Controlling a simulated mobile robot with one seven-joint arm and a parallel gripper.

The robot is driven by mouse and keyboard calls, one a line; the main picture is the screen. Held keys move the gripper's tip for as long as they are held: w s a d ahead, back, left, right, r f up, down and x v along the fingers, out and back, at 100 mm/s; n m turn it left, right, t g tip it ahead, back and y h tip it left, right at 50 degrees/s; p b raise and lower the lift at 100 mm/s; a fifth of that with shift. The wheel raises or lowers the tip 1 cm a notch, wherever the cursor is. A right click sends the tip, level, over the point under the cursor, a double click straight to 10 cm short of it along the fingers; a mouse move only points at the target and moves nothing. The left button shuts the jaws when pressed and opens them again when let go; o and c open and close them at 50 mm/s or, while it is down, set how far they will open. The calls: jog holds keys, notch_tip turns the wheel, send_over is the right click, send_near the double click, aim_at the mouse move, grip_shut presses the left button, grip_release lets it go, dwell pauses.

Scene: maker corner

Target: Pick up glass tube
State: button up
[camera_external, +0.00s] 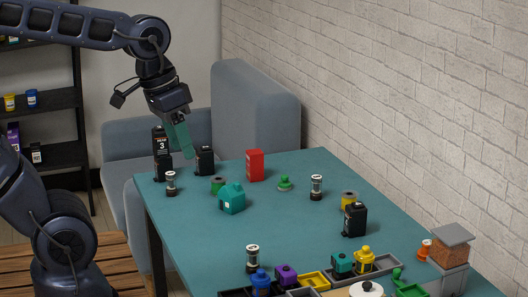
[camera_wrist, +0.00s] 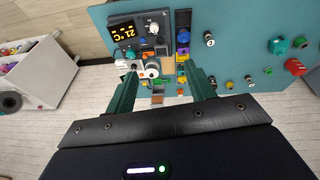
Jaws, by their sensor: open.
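Glass tubes with dark caps stand upright on the teal table in the external view: one at the far left corner (camera_external: 171,184), one right of the middle (camera_external: 316,187), and one near the front (camera_external: 252,259). I cannot tell which one is meant. What looks like one of them shows from above in the wrist view (camera_wrist: 209,40), to the right of my fingers. My gripper (camera_external: 186,150) is above the table's far left end, with its green fingers pointing down. In the wrist view my gripper (camera_wrist: 160,78) has its fingers wide apart and nothing held between them.
On the table (camera_external: 280,225) stand a red box (camera_external: 255,165), a teal house (camera_external: 231,198), black containers (camera_external: 204,160) and a black bottle (camera_external: 354,219). Trays and small jars (camera_external: 366,258) crowd the front. A sofa (camera_external: 255,110) is behind; a brick wall (camera_external: 400,100) is at right.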

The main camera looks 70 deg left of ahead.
jog(key=w+a+f+n+g+h, duration=0.1)
jog(key=w+a+f+n+h, duration=0.2)
jog(key=w+f+n+h, duration=0.4)
jog(key=w+a+f+n+g+h, duration=0.2)
jog(key=w+a+f+n+h, duration=0.15)
jog(key=f, duration=0.45)
jog(key=w+a+f+n+t, duration=0.2)
jog(key=a+f+n+t, duration=0.5)
jog(key=a+f+n, duration=0.15)
jog(key=w+a+f+n+t, duration=0.3)
jog(key=a+f+n+t, duration=0.35)
jog(key=a+f, duration=0.2)
send_near(253, 256)
jog(key=w, duration=0.1)
jog(key=w+f+h, duration=0.1)
jog(key=shift+w+a+n+g, duration=0.15)
jog(key=shift+w+n+g, duration=0.1)
jog(key=shift+w+n, duration=0.1)
jog(key=shift+w+f, duration=0.15)
jog(key=shift+f, duration=0.05)
jog(key=shift+x, duration=3.65)
jog(key=shift+r, duration=0.1)
jog(key=c, duration=1)
jog(key=shift+c, duration=0.2)
